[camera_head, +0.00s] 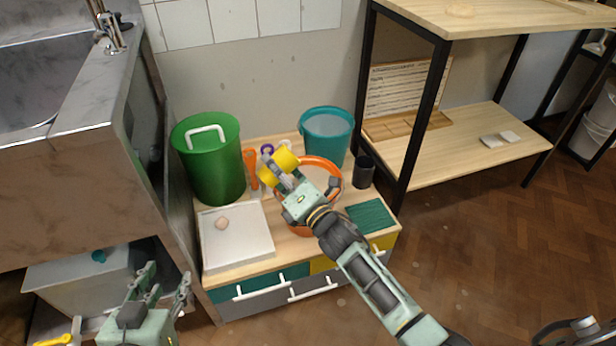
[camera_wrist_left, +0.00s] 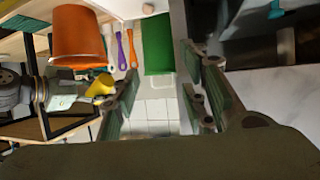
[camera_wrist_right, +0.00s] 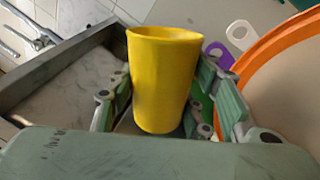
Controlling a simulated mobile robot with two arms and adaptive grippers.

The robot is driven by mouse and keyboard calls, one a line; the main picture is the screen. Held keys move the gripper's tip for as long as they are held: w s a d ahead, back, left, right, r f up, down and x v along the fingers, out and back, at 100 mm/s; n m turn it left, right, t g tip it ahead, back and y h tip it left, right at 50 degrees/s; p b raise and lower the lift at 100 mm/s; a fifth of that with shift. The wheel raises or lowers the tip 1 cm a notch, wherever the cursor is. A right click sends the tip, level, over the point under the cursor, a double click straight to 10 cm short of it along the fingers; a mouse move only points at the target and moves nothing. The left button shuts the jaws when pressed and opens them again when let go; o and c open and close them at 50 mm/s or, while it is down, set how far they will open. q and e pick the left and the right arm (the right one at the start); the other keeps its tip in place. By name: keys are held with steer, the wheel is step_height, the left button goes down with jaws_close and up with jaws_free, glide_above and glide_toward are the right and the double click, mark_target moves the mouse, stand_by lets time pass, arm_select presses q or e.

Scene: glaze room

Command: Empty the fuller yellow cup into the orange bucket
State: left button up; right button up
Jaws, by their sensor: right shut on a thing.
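One yellow cup (camera_head: 279,163) is in my right gripper (camera_head: 283,177), tilted by the left rim of the orange bucket (camera_head: 331,165). In the right wrist view the cup (camera_wrist_right: 163,80) sits between the fingers; its contents are hidden. The orange bucket's rim (camera_wrist_right: 262,48) shows beside it. The bucket stands on the wooden cabinet top, partly hidden by my right arm. In the left wrist view the cup (camera_wrist_left: 101,86) and bucket (camera_wrist_left: 78,40) also show. My left gripper (camera_head: 165,284) is open and empty, low at the left. I see no second yellow cup clearly.
A green lidded bin (camera_head: 208,165) and a teal bucket (camera_head: 327,128) stand at the back. A white tray (camera_head: 252,250) with a small round thing lies front left. A dark cup (camera_head: 364,172) and green ribbed mat (camera_head: 371,215) are at the right. A shelf frame (camera_head: 420,110) stands beside.

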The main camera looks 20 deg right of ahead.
steer(key=shift+r+m, duration=0.3)
steer(key=shift+m, duration=0.3)
steer(key=shift+f, duration=0.1)
steer(key=shift+d+f+m+t+h, duration=0.1)
steer(key=shift+f+m+t+h, duration=0.2)
steer(key=shift+m, duration=0.7)
arm_select(q)
steer(key=shift+w+d+r+t, duration=0.1)
steer(key=shift+w+r+t, duration=0.2)
steer(key=shift+r, duration=0.15)
steer(key=shift+w+d+r, duration=0.1)
steer(key=shift+w+r, duration=0.1)
steer(key=shift+r, duration=0.15)
arm_select(e)
steer(key=shift+w+d+m, duration=0.15)
steer(key=shift+d+m, duration=0.15)
steer(key=shift+m, duration=0.1)
arm_select(q)
steer(key=shift+w+d+r+t+b, duration=0.15)
steer(key=shift+w+r+t+b, duration=0.05)
steer(key=shift+r+t+b, duration=0.25)
arm_select(e)
steer(key=shift+w+d+f+m, duration=0.1)
steer(key=shift+d+f+m, duration=0.1)
steer(key=shift+d+m, duration=0.2)
arm_select(q)
steer(key=shift+r, duration=0.15)
